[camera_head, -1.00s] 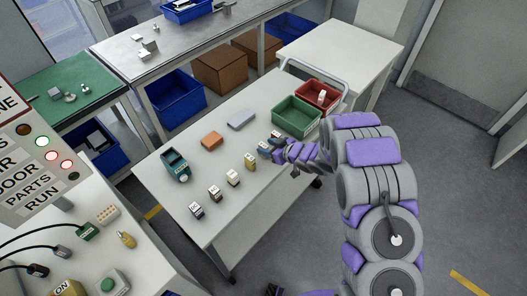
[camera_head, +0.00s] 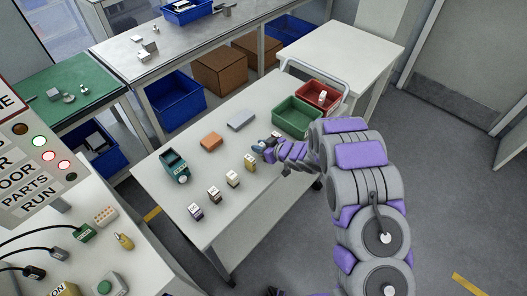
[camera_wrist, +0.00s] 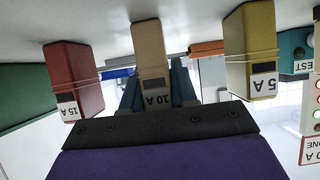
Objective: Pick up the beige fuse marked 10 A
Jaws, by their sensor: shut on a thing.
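The beige fuse (camera_wrist: 148,42) with its 10 A label stands between my gripper's (camera_wrist: 156,90) two dark blue-grey fingers in the wrist view, which is upside down. The gripper is shut on it. The fuse appears to be still standing on the white table. A red fuse marked 15 A (camera_wrist: 72,75) is on the left and a yellow fuse marked 5 A (camera_wrist: 250,45) on the right, both apart from the fingers. In the head view my gripper (camera_head: 265,145) is low over the table's right side and hides the beige fuse.
The yellow fuse (camera_head: 250,162) and several others stand in a row on the white table (camera_head: 225,205). A teal device (camera_head: 175,165), an orange block (camera_head: 211,143) and a grey block (camera_head: 241,120) lie behind the row. Green (camera_head: 297,117) and red (camera_head: 318,95) bins are at the far right end.

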